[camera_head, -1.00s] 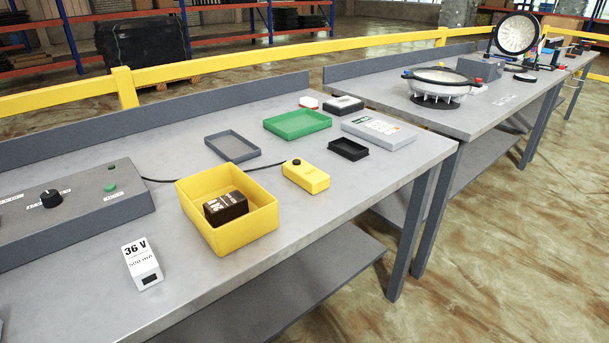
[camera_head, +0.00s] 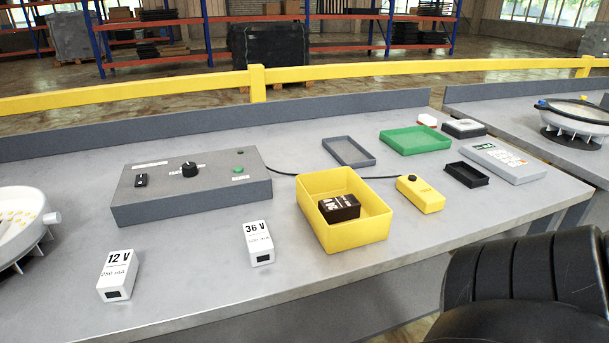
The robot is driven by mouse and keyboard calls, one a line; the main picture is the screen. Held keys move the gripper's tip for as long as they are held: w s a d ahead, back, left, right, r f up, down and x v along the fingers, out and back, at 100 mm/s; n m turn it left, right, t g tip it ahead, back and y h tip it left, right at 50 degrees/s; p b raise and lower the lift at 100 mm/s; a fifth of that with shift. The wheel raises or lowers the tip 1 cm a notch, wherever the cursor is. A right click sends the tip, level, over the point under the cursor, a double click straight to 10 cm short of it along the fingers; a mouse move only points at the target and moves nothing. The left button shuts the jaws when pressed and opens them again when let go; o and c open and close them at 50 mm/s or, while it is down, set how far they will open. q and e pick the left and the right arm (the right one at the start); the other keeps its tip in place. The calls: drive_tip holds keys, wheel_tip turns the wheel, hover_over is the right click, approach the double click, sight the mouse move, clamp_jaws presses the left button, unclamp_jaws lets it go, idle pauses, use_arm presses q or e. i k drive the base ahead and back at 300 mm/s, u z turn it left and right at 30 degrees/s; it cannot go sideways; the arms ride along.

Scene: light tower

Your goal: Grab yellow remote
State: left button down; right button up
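The yellow remote (camera_head: 420,194) is a small yellow box with a black round button on its top. It lies on the grey workbench (camera_head: 210,268), just right of the yellow bin (camera_head: 343,250). A black cable runs from the grey control box (camera_head: 190,187) behind the bin to the remote. A black ribbed arm part of mine fills the lower right corner, in front of the bench. Neither gripper shows in the view, and nothing touches the remote.
The yellow bin holds a dark brown block (camera_head: 339,208). White 12 V (camera_head: 118,276) and 36 V (camera_head: 258,243) blocks stand in front of the control box.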

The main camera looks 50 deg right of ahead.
sight(428, 200)
drive_tip(key=u, duration=1.65)
drive_tip(key=k, duration=2.15)
drive_tip(key=z, duration=1.6)
